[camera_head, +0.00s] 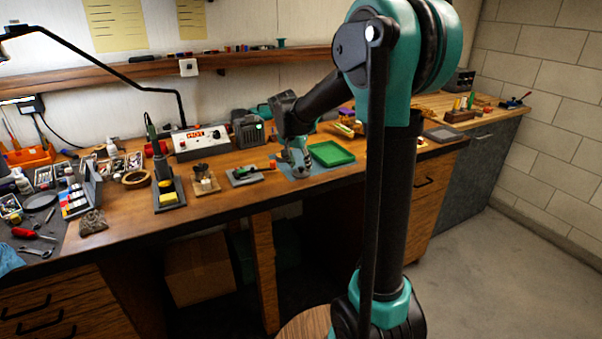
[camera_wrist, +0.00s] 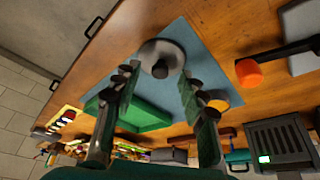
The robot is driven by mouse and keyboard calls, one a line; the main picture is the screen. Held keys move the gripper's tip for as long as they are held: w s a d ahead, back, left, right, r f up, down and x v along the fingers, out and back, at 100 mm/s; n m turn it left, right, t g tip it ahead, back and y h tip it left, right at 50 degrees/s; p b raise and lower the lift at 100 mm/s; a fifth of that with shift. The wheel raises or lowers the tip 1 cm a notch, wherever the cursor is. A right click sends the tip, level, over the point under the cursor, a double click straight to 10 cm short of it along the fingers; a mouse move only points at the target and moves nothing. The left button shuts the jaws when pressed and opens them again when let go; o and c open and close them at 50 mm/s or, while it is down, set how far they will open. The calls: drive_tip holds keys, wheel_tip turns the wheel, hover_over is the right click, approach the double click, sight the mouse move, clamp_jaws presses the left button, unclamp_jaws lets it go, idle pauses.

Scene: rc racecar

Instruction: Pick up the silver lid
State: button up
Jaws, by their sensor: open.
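The silver lid (camera_wrist: 150,50) is a round grey disc with a dark knob, lying on a blue mat (camera_wrist: 205,40) in the wrist view. My gripper (camera_wrist: 160,82) is open, with its two fingers on either side of the view and the lid beyond their tips, roughly between them. Nothing is held. In the head view my gripper (camera_head: 297,158) is low over the bench at the mat, and my arm hides most of that spot, so I cannot make out the lid clearly there.
A green tray (camera_head: 331,153) sits on the mat beside my gripper. A small orange-tipped tool (camera_wrist: 249,73) lies near the mat. A soldering station (camera_head: 201,141) and a dark box with a green light (camera_head: 248,130) stand behind. The bench's front edge is close to the mat.

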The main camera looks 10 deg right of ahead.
drive_tip(key=shift+w+d+f, duration=0.15)
drive_tip(key=shift+w+f, duration=0.05)
drive_tip(key=shift+f, duration=0.3)
drive_tip(key=c, duration=0.9)
drive_tip(key=shift+r, duration=0.1)
drive_tip(key=shift+c, duration=0.2)
